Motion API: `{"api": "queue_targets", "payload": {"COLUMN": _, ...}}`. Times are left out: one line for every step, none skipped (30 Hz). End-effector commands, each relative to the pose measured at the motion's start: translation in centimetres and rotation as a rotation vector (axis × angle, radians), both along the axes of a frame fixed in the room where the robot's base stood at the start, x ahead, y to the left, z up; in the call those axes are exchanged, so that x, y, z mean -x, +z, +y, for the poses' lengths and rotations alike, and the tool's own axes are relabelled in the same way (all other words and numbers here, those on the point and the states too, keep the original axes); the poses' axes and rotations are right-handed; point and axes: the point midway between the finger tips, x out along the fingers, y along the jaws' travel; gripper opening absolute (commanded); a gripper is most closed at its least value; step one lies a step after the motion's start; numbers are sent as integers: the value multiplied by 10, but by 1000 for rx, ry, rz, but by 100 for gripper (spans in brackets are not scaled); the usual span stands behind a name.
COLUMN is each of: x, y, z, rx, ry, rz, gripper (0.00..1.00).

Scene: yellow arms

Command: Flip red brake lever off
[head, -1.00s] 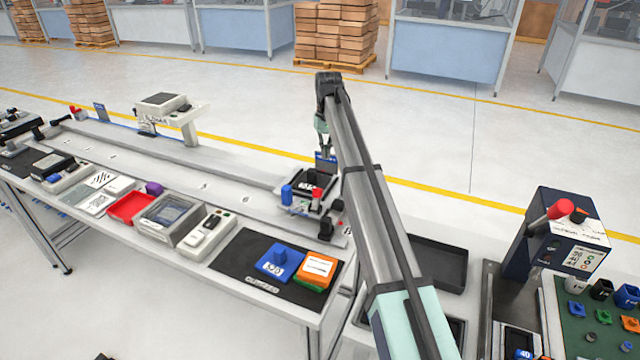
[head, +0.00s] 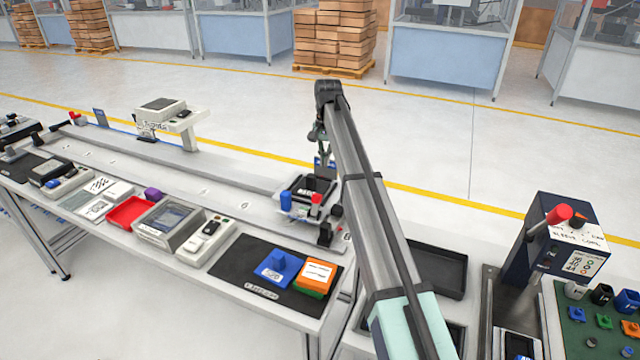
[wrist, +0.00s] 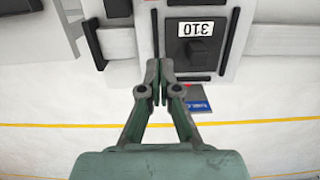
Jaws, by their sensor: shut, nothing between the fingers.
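A red knob (head: 316,199) stands upright on the front of a small carriage (head: 290,212) on the long rail, beside a blue cylinder (head: 286,197). No label names it as the brake lever. Two other red-ended handles show: one on the dark machine at the right (head: 558,214) and a small one at the rail's far left end (head: 75,117). My gripper (head: 320,151) hangs beyond the carriage, above its far side. In the wrist view my gripper (wrist: 160,98) is shut and empty, just outside the carriage edge. No red knob shows clearly there.
The carriage holds a dark block (wrist: 196,48) labelled 310. A blue plate (wrist: 197,103) sits beside the carriage. On the bench are a red tray (head: 130,212), a grey case (head: 170,222) and a black mat (head: 232,262).

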Motion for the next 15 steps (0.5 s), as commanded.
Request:
{"api": "queue_targets", "payload": {"x": 0, "y": -1, "z": 0, "rx": 0, "ry": 0, "rz": 0, "gripper": 0}}
{"api": "queue_targets", "payload": {"x": 1, "y": -3, "z": 0, "rx": 0, "ry": 1, "rz": 1, "gripper": 0}}
{"api": "queue_targets", "payload": {"x": 1, "y": -5, "z": 0, "rx": 1, "ry": 1, "rz": 1, "gripper": 0}}
{"api": "queue_targets", "payload": {"x": 1, "y": -7, "z": 0, "rx": 1, "ry": 1, "rz": 1, "gripper": 0}}
{"api": "queue_targets", "payload": {"x": 2, "y": -10, "z": 0, "rx": 1, "ry": 1, "rz": 1, "gripper": 0}}
{"api": "queue_targets", "payload": {"x": 2, "y": -15, "z": 0, "rx": 1, "ry": 1, "rz": 1, "gripper": 0}}
{"api": "queue_targets", "payload": {"x": 3, "y": -19, "z": 0, "rx": 1, "ry": 1, "rz": 1, "gripper": 0}}
{"api": "queue_targets", "payload": {"x": 4, "y": -24, "z": 0, "rx": 0, "ry": 1, "rz": 2, "gripper": 0}}
{"api": "queue_targets", "payload": {"x": 4, "y": -30, "z": 1, "rx": 1, "ry": 1, "rz": 3, "gripper": 0}}
{"api": "queue_targets", "payload": {"x": 5, "y": -35, "z": 1, "rx": 1, "ry": 1, "rz": 3, "gripper": 0}}
{"api": "queue_targets", "payload": {"x": 5, "y": -41, "z": 1, "rx": 1, "ry": 1, "rz": 3, "gripper": 0}}
{"api": "queue_targets", "payload": {"x": 6, "y": -49, "z": 1, "rx": 1, "ry": 1, "rz": 3, "gripper": 0}}
{"api": "queue_targets", "payload": {"x": 6, "y": -54, "z": 1, "rx": 1, "ry": 1, "rz": 3, "gripper": 0}}
{"api": "queue_targets", "payload": {"x": 7, "y": -60, "z": 1, "rx": 1, "ry": 1, "rz": 3, "gripper": 0}}
{"api": "queue_targets", "payload": {"x": 7, "y": -68, "z": 2, "rx": 1, "ry": 1, "rz": 3, "gripper": 0}}
